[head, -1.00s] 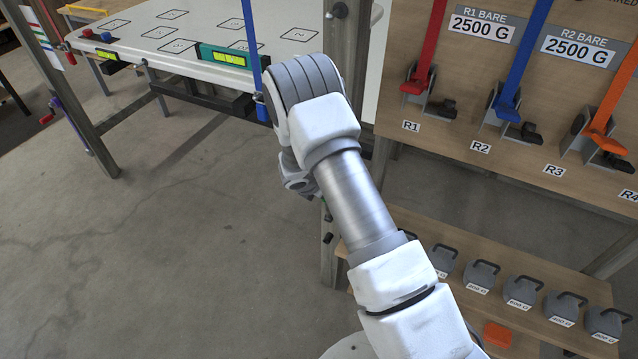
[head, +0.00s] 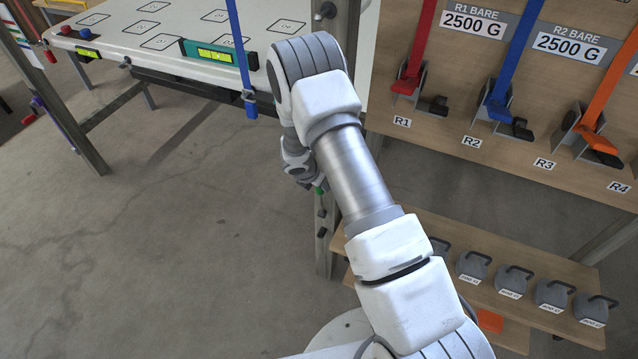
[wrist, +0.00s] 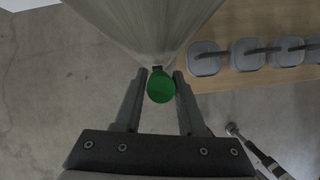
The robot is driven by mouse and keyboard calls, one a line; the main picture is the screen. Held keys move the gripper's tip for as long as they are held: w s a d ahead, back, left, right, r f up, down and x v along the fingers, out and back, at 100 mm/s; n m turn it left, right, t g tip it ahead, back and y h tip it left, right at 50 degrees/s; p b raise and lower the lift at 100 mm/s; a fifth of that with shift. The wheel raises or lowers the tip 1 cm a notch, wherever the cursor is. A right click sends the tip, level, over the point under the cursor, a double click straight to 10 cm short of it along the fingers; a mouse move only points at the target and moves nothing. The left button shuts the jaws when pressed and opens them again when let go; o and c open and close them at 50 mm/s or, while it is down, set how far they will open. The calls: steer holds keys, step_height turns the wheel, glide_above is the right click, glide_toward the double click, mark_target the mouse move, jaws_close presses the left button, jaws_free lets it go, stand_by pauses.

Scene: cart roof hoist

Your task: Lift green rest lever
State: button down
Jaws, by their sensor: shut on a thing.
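The green rest lever shows in the wrist view as a round green knob (wrist: 161,87) in front of a grey post (wrist: 155,25). My gripper (wrist: 160,77) has one finger on each side of the knob and is shut on it. In the head view a small piece of green (head: 320,189) shows at the post, just below my gripper's wrist. My arm hides most of the gripper and lever there. The lever's shaft is mostly hidden in the wrist view.
A white table (head: 105,35) with a green spirit level (head: 218,54) and a blue strap (head: 239,50) stands at upper left. A wooden board with straps and ratchets (head: 490,140) is at right. Grey weights (head: 513,281) stand on a low shelf below it. The concrete floor at left is clear.

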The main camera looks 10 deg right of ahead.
steer(key=c, duration=0.5)
jaws_free()
steer(key=shift+w, duration=0.1)
steer(key=p+v, duration=0.1)
steer(key=v, duration=1.6)
steer(key=shift+r+p, duration=0.15)
steer(key=shift+p, duration=0.15)
